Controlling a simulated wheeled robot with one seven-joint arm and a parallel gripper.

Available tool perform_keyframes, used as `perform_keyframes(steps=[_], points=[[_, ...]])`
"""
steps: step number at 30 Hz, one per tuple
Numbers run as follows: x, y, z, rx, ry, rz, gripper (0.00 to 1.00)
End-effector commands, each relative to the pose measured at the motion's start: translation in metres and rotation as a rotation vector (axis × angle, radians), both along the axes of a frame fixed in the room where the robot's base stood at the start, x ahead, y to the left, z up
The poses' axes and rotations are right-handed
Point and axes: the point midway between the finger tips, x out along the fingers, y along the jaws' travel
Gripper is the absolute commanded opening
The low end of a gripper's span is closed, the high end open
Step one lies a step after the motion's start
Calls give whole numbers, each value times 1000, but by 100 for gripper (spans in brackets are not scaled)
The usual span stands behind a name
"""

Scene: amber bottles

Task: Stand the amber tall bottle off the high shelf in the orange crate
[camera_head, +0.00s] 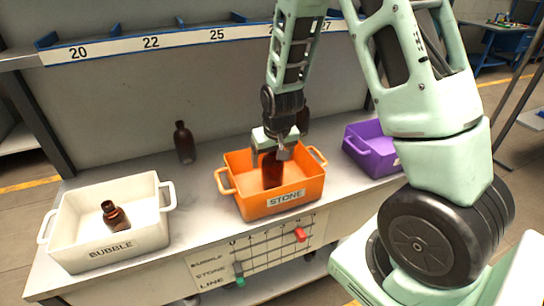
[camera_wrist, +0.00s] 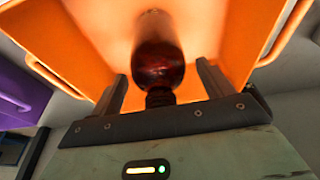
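An amber bottle (camera_head: 272,172) stands upright, as far as I can tell, inside the orange crate (camera_head: 253,206) labelled STONE. It also shows in the wrist view (camera_wrist: 158,62), with its dark neck toward my gripper. My gripper (camera_head: 272,150) is over the crate, around the top of this bottle. In the wrist view my gripper's fingers (camera_wrist: 162,92) stand apart on either side of the neck, with a gap on both sides. The gripper hides the bottle's top in the head view. The high shelf (camera_head: 130,42) with numbered labels shows no bottle on its visible part.
A dark bottle (camera_head: 184,143) stands on the bench behind the crates, and another (camera_head: 303,118) is partly hidden behind my arm. A white crate (camera_head: 70,252) labelled BUBBLE holds a bottle (camera_head: 115,216). A purple crate (camera_head: 362,150) is at right. Bench between white and orange crates is clear.

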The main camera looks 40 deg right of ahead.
Motion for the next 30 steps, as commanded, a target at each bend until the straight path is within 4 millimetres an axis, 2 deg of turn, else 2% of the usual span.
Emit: perform_keyframes(steps=[7,11,21,28,30], points=[[-1,1,10,-1,-2,1,80],[-6,2,30,-1,-5,2,80],[-24,8,95,0,-4,1,80],[-30,11,116,1,0,4,80],[-34,24,119,10,8,37,80]])
